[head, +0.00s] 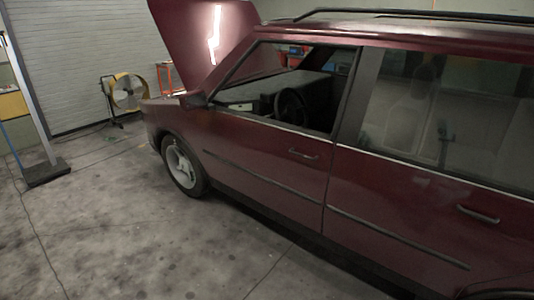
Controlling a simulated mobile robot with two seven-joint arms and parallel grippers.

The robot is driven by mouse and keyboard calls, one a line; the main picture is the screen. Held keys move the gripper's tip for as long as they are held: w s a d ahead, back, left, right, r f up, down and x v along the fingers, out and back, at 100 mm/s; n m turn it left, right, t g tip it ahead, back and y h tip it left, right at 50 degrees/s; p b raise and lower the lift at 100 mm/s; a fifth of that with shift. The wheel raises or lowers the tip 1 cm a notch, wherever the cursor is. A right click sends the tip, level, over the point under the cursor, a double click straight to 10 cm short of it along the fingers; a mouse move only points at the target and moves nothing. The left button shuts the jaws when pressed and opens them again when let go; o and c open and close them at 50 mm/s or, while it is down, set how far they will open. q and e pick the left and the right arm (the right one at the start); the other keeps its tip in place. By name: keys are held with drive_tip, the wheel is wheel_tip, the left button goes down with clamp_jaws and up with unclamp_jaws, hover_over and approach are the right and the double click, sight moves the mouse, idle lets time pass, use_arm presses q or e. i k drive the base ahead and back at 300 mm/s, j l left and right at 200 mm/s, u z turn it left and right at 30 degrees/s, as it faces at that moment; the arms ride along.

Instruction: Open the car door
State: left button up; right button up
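A dark red car (400,210) stands side-on and fills the right of the head view, its hood raised at the left. Its front door (265,160) is shut, flush with the body, and its window is open, with the steering wheel seen inside. The front door handle (304,154) sits near the door's rear edge, below the window. The rear door (400,195) is also shut, and its handle (478,214) is at the right. Neither of my grippers shows in the head view.
Bare concrete floor (130,230) lies clear in front of the car at the left. A yellow fan (126,92) and a post on a dark base (46,172) stand further back at the left.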

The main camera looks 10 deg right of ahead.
sight(285, 168)
drive_tip(key=i+z, duration=0.2)
drive_tip(key=z, duration=0.75)
drive_tip(key=i+j+z, duration=0.6)
drive_tip(key=j+z, duration=0.2)
drive_tip(key=i+j+z, duration=0.1)
drive_tip(key=j, duration=0.25)
drive_tip(key=i+j+z, duration=0.1)
drive_tip(key=j, duration=0.3)
drive_tip(key=i+j+z, duration=0.1)
drive_tip(key=j, duration=0.3)
drive_tip(key=i+j, duration=0.15)
drive_tip(key=j, duration=0.2)
drive_tip(key=i+j, duration=0.1)
drive_tip(key=j, duration=0.25)
drive_tip(key=i+j, duration=0.15)
drive_tip(key=j, duration=0.25)
